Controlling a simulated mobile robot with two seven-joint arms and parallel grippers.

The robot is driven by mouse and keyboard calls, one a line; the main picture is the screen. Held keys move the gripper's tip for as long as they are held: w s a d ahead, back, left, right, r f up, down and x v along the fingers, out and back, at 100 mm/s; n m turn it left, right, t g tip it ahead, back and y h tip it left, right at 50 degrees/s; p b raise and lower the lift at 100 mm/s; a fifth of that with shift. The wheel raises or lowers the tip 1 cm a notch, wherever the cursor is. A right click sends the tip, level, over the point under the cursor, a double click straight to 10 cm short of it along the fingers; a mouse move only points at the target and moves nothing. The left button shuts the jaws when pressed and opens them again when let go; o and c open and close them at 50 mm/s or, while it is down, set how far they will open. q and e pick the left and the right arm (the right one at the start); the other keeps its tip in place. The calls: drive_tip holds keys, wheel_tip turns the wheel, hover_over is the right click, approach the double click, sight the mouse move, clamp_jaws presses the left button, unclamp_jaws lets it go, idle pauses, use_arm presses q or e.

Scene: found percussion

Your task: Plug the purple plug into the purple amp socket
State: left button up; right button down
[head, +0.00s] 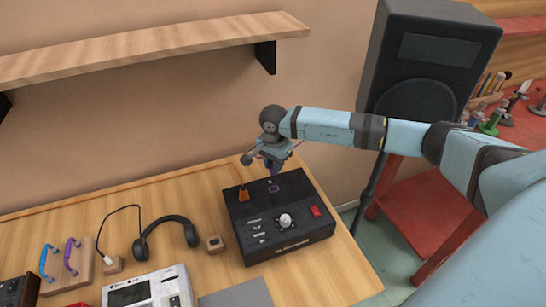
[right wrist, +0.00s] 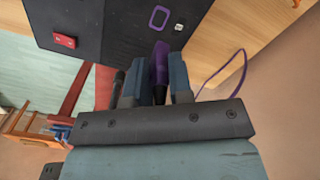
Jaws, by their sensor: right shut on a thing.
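The black amp (head: 280,225) stands on the wooden table, with a purple-outlined socket (head: 274,188) near the back of its top. The socket also shows in the right wrist view (right wrist: 159,17). My right gripper (head: 272,166) is above the back edge of the amp. It is shut on the purple plug (right wrist: 160,68), which points toward the amp top and is apart from the purple socket. A purple cable (right wrist: 224,76) shows beside the gripper in the right wrist view. My left gripper is not in view.
An orange plug (head: 243,195) sits in the amp beside the purple socket, its cable running left along the wall. Headphones (head: 166,236), a small wooden block (head: 215,244) and a grey device (head: 150,288) lie left. A black speaker (head: 425,60) stands right. A shelf (head: 150,45) hangs above.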

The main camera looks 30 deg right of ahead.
sight(274, 184)
drive_tip(key=shift+s+a, duration=0.1)
drive_tip(key=shift+f+b, duration=0.5)
drive_tip(key=shift+f, duration=0.35)
drive_tip(key=shift+f+b, duration=0.95)
drive_tip(key=shift+f, duration=1.05)
use_arm(q)
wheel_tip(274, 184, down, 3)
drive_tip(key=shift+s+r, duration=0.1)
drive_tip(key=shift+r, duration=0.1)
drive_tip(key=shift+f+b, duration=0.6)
drive_tip(key=shift+b, duration=0.05)
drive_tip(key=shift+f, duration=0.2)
use_arm(e)
drive_tip(key=shift+f, duration=0.25)
use_arm(q)
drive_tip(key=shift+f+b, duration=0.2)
drive_tip(key=shift+b, duration=0.8)
use_arm(e)
drive_tip(key=shift+s+f, duration=0.15)
drive_tip(key=shift+f, duration=0.7)
drive_tip(key=shift+f, duration=0.35)
